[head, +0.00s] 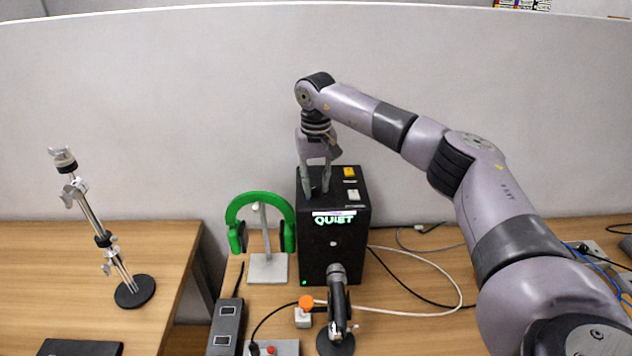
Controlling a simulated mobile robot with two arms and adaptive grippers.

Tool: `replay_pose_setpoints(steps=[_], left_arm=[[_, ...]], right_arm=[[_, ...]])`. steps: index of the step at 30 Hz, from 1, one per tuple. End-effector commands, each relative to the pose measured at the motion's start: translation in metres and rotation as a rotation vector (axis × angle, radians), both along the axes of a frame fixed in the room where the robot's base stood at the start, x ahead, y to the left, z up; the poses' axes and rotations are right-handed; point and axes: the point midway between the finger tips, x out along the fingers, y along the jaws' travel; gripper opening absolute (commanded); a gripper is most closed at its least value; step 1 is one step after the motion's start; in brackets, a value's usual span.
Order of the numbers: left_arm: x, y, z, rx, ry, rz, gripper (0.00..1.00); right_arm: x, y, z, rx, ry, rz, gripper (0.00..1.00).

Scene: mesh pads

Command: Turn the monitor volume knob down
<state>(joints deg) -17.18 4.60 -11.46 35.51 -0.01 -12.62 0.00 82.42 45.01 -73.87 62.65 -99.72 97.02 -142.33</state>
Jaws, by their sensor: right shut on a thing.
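The monitor (349,250) is a black upright box on the desk, and green lit letters on its upper front read "QUIET". My right gripper (316,192) reaches down from above onto the left part of its top. Its two fingers point down and are shut on a small dark knob there, which is mostly hidden between the fingertips and hard to tell from the black top. A yellow button (349,172) and a white button (353,194) sit on the right side of the top. My left gripper is not in view.
Green headphones (268,198) hang on a stand left of the monitor. A microphone (337,295) stands close in front, beside an orange knob (306,302) on a white base. A power strip (225,328) and cables lie around. A grey partition (150,110) stands behind.

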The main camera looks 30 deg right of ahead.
Motion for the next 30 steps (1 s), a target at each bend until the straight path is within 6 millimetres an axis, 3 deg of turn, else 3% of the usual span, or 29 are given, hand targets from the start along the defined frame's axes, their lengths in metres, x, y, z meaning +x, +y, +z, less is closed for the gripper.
replay_pose_setpoints(steps=[8, 9, 18, 30], left_arm=[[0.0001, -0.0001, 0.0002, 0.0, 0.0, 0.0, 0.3], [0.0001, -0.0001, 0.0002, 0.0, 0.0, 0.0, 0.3], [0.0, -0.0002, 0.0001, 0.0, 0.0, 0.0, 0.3], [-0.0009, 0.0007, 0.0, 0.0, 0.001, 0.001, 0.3]], right_arm=[[0.001, -0.0002, 0.002, 0.0, -0.005, -0.001, 0.0], [0.001, -0.0002, 0.0021, 0.0, -0.005, -0.001, 0.26], [0.0003, -0.0002, 0.0008, -0.001, -0.002, -0.001, 0.46], [0.0006, -0.0001, 0.0091, -0.001, -0.002, -0.001, 0.46]])
